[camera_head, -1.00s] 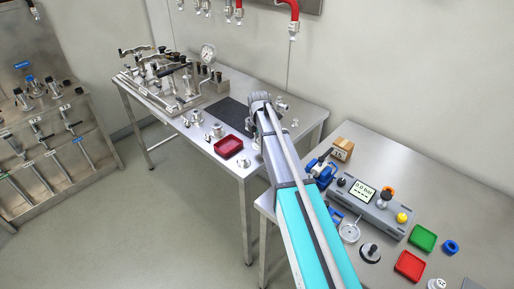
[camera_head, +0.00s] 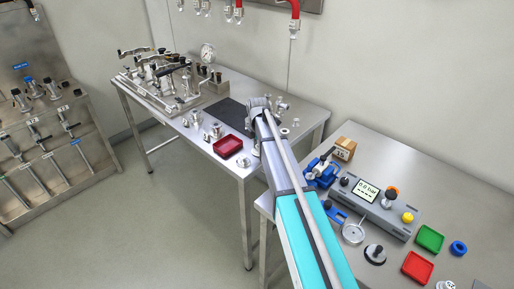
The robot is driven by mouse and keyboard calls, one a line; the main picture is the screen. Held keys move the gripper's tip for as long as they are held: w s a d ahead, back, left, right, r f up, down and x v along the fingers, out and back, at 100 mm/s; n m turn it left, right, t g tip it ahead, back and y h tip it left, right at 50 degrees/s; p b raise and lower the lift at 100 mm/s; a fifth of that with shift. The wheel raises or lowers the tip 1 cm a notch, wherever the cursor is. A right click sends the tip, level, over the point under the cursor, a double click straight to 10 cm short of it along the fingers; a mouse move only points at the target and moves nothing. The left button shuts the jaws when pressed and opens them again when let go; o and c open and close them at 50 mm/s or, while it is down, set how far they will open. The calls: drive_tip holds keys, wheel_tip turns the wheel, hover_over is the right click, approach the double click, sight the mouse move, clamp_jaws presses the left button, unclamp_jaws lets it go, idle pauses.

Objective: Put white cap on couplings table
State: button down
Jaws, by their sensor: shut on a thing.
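The couplings table (camera_head: 234,178) is the steel bench at the centre back, with metal couplings (camera_head: 215,130) on its top. My arm reaches over its right part. My gripper (camera_head: 262,104) is at the arm's far end, above the tabletop to the right of the dark mat. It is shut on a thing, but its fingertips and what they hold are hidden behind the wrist. I cannot make out the white cap in the grip. I cannot tell whether the gripper's load touches the table.
A red tray (camera_head: 228,146), a dark mat (camera_head: 230,114) and a valve assembly with a gauge (camera_head: 208,52) occupy the couplings table. A second bench (camera_head: 470,213) at right holds a pressure box (camera_head: 383,207), a green tray (camera_head: 430,239) and a red tray (camera_head: 418,267).

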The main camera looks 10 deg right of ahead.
drive_tip(key=shift+f, duration=0.15)
drive_tip(key=shift+c, duration=2.2)
unclamp_jaws()
wheel_tip(320, 180, up, 12)
drive_tip(key=p, duration=1.2)
